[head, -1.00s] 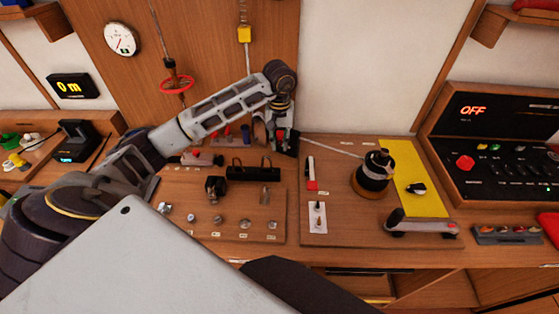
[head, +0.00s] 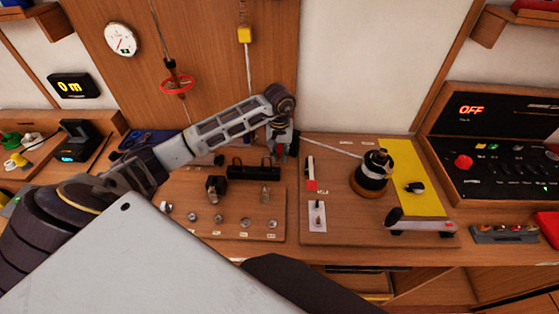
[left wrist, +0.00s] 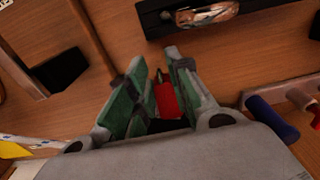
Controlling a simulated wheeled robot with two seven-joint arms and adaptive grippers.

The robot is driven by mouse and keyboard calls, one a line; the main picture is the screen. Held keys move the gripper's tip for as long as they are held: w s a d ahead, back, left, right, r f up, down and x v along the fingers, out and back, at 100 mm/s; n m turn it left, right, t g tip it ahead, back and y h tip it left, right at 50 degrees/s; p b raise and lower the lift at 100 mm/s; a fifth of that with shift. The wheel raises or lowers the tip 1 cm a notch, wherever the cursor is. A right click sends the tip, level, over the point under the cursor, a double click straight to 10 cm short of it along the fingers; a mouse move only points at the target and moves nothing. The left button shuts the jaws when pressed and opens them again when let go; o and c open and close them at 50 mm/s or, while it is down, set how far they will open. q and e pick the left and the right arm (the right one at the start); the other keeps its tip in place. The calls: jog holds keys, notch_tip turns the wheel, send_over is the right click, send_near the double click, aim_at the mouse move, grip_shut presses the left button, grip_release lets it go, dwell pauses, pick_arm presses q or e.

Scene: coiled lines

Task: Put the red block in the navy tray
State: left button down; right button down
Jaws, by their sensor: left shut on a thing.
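My left gripper (head: 280,148) reaches over the back of the wooden bench, pointing down. In the left wrist view its green-padded fingers (left wrist: 152,65) are closed around the red block (left wrist: 168,100), which sits between them near the palm. The block cannot be made out in the head view. A dark blue, shallow thing that looks like the navy tray (head: 146,138) lies at the back left of the bench, partly covered by my left arm. The gripper is well to the right of it. My right gripper is not in view.
A black bar-shaped fixture (head: 253,173) stands close to the gripper. A winch drum (head: 373,175) with a taut line is to the right. A row of knobs (head: 218,219) lines the front panel. A black device (head: 76,140) stands at the left.

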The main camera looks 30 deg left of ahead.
aim_at(280, 155)
pick_arm(q)
jog(key=shift+f, duration=1.75)
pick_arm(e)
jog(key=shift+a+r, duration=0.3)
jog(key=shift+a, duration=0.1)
pick_arm(q)
jog(key=shift+f, duration=0.25)
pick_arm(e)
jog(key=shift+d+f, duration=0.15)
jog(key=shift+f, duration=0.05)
pick_arm(q)
jog(key=c, duration=1.3)
grip_release()
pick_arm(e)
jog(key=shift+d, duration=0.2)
pick_arm(q)
jog(key=shift+r+p, duration=0.25)
jog(key=shift+p, duration=0.05)
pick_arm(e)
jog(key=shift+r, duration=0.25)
